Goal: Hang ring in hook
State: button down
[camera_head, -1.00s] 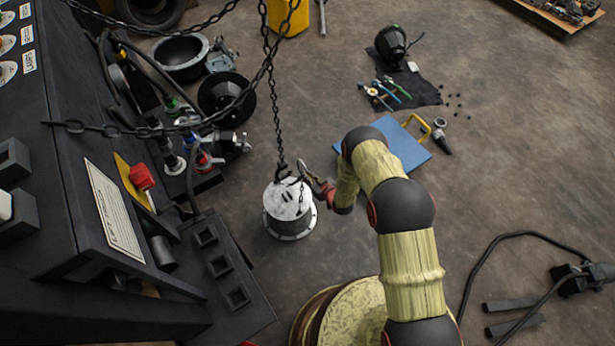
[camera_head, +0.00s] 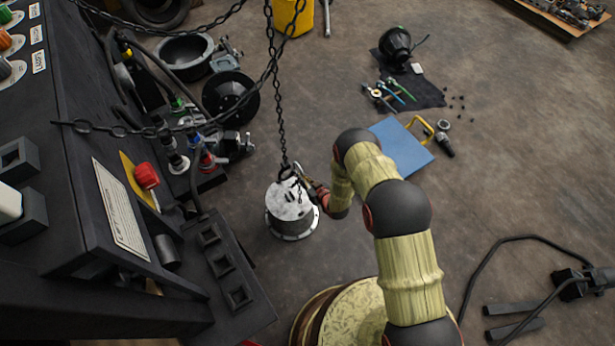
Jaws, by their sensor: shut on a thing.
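A dark hook (camera_head: 286,172) hangs at the lower end of a vertical chain, just above a grey metal cylinder (camera_head: 290,212) with a flanged base. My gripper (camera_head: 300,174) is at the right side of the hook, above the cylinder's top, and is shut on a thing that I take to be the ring. The ring itself is too small and too hidden by the fingers and hook to make out. A short thin chain runs from there down to the cylinder's top. I cannot tell whether ring and hook touch.
A black control panel with a red knob (camera_head: 147,176) fills the left. A slack chain (camera_head: 190,127) crosses from it to the upper centre. A blue board (camera_head: 402,147) and a dark mat with tools (camera_head: 420,92) lie beyond my arm.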

jog(key=shift+s+a, duration=0.6)
jog(key=shift+a, duration=0.35)
jog(key=shift+s+a, duration=0.55)
jog(key=shift+a, duration=0.35)
jog(key=shift+f, duration=0.15)
jog(key=shift+s+a+f+b, duration=0.15)
jog(key=shift+a+f+b, duration=0.05)
jog(key=shift+f+b, duration=0.3)
jog(key=shift+s+a+f+b, duration=0.15)
jog(key=shift+a+f+b, duration=0.05)
jog(key=shift+f+b, duration=0.25)
jog(key=shift+a+f+b, duration=0.1)
jog(key=shift+f+b, duration=0.3)
jog(key=shift+b, duration=0.1)
jog(key=c, duration=1.3)
grip_release()
jog(key=shift+s, duration=0.1)
